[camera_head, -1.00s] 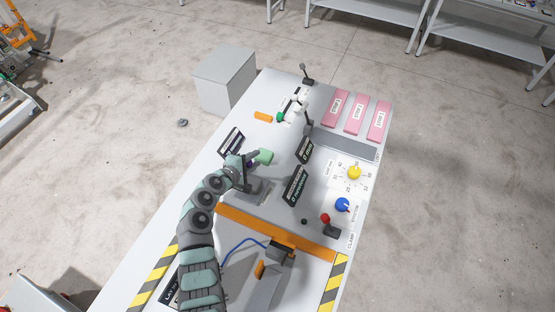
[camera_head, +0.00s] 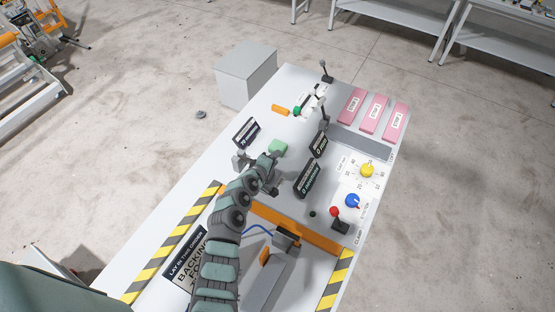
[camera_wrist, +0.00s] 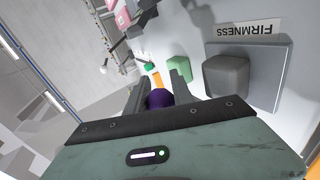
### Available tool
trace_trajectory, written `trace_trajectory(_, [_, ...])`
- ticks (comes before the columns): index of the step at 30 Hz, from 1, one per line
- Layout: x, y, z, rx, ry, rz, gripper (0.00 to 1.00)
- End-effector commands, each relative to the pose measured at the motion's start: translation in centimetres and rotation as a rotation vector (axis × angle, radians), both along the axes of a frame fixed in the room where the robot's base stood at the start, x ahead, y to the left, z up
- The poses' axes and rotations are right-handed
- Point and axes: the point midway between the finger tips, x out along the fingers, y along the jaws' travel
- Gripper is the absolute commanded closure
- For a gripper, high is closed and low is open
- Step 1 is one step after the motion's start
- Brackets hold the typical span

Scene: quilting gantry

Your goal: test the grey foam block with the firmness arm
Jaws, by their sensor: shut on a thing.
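The grey foam block (camera_wrist: 226,76) sits on a grey plate (camera_wrist: 270,66) beside the FIRMNESS label (camera_wrist: 250,28) in the wrist view. My gripper (camera_wrist: 158,84) is shut on a purple knob (camera_wrist: 158,99), held between its two dark fingers. The block is to the right of the fingers and apart from them. What the knob is fixed to is hidden by my gripper. In the head view my gripper (camera_head: 270,172) is low over the bench, and my arm hides the block and its plate.
A green block (camera_head: 278,147) lies just beyond my gripper, with an orange piece (camera_head: 280,110) farther off. Black sign plates (camera_head: 308,178) stand to the right. Pink strips (camera_head: 374,113), a yellow knob (camera_head: 367,170), a blue knob (camera_head: 352,201) and a red-topped lever (camera_head: 337,219) line the right side.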

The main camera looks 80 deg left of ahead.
Motion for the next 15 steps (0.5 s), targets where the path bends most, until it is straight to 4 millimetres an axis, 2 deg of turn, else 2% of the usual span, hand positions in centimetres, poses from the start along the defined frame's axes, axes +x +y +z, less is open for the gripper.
trace_trajectory(5, [-0.32, 0.15, 0.1, 0.004, 0.003, 0.004, 1.0])
trace_trajectory(6, [-0.33, 0.15, 0.09, 0.004, 0.003, 0.004, 0.68])
trace_trajectory(13, [-0.23, 0.1, 0.07, 0.003, 0.002, 0.003, 0.5])
trace_trajectory(15, [-0.19, 0.08, 0.05, 0.002, 0.002, 0.003, 0.5])
